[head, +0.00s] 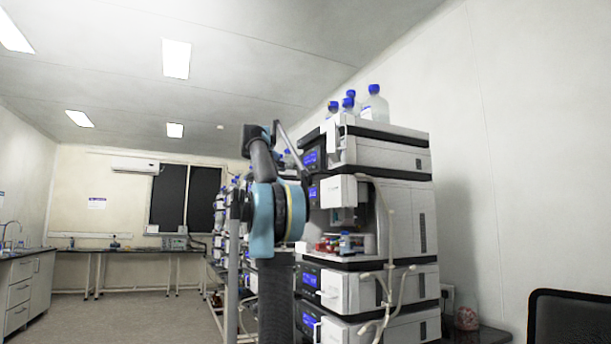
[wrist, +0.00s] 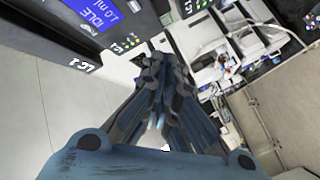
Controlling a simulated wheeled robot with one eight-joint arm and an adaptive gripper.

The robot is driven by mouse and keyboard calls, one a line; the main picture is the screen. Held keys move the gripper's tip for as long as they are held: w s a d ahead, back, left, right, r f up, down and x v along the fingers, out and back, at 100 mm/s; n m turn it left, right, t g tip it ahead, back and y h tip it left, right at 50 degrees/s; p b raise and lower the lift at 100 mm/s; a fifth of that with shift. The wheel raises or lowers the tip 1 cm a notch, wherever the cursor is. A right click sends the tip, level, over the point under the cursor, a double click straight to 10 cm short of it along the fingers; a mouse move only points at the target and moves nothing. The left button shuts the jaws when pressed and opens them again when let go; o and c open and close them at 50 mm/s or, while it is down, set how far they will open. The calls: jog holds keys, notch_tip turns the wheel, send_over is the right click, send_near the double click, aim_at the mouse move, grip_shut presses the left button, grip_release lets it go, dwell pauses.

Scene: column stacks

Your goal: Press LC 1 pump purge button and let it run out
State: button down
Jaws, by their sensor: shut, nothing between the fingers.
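In the wrist view a dark front panel (wrist: 45,30) fills the upper left, with a lit blue display (wrist: 95,10) reading IDLE. I cannot make out which mark is the purge button. My gripper (wrist: 163,62) is shut and empty, its fingers together just right of the panel's edge; I see no contact with it. In the head view the near stack of white modules (head: 380,190) has several blue displays; my arm stands in front of its left side and hides part of it.
Blue-capped bottles (head: 375,105) stand on top of the near stack, and loose tubing (head: 388,260) hangs down its front. A dark chair (head: 570,318) is at the lower right. More stacks stand behind my arm. Open floor (head: 150,310) lies to the left.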

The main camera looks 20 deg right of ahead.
aim_at(308, 169)
jog(key=shift+w+r, duration=0.15)
jog(key=shift+r, duration=0.05)
jog(key=d, duration=0.8)
jog(key=shift+d, duration=0.4)
jog(key=shift+w+d, duration=0.1)
jog(key=shift+d, duration=0.05)
dwell(1.4)
jog(key=shift+d, duration=0.25)
jog(key=shift+d, duration=0.4)
dwell(0.9)
dwell(0.3)
jog(key=shift+a, duration=0.8)
